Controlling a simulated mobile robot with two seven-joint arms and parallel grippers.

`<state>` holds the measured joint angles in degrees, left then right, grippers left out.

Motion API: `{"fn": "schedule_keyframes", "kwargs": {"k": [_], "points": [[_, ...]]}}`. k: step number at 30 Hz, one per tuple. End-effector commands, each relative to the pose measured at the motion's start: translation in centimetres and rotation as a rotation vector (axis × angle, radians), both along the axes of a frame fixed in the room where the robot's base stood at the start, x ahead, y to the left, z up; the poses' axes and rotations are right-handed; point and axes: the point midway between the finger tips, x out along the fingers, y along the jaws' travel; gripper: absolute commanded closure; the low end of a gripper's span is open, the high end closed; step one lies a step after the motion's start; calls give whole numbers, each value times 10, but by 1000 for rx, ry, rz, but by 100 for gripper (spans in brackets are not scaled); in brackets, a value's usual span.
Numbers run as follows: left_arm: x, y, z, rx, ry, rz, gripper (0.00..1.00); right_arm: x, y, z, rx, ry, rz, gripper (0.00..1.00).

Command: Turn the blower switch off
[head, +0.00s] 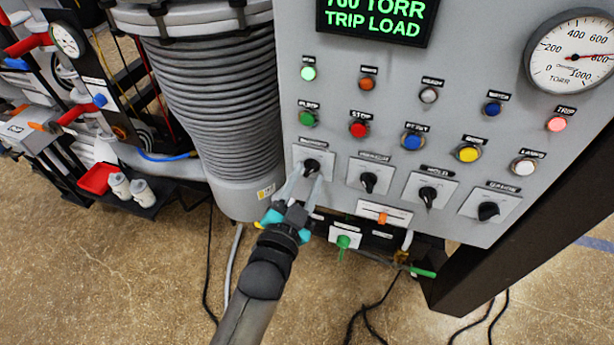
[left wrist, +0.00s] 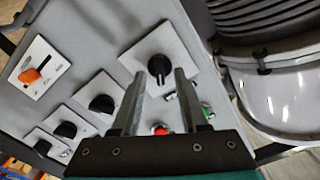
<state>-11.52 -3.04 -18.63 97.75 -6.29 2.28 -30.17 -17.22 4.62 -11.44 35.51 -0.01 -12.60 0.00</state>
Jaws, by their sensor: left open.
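A row of black rotary switches on square plates runs along the lower panel. The leftmost switch (head: 311,166) has my left gripper (head: 306,180) at it; its label is too small to read, so I cannot tell if it is the blower switch. In the left wrist view this black knob (left wrist: 159,67) shows between the tips of my open left gripper (left wrist: 158,80), one finger on each side. I cannot tell whether the fingers touch it. The other switches (head: 369,182), (head: 428,195) and (head: 488,211) stand to the right. My right gripper is not in view.
Several round buttons and lamps, including a red button (head: 358,130), sit above the switches. An orange slider (head: 383,218) and a green-handled valve (head: 343,241) are below. A ribbed column (head: 222,100) stands left of the panel. A display (head: 375,18) reads TRIP LOAD.

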Motion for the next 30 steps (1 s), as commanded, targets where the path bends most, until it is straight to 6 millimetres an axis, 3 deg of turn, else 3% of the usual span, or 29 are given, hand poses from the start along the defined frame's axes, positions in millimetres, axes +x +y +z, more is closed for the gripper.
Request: {"fn": "schedule_keyframes", "kwargs": {"k": [12,24,30], "points": [[7,-2,0,0,1,0,56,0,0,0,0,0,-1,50],[7,-2,0,0,1,0,100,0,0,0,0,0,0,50],[7,-2,0,1,1,0,100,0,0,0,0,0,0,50]]}}
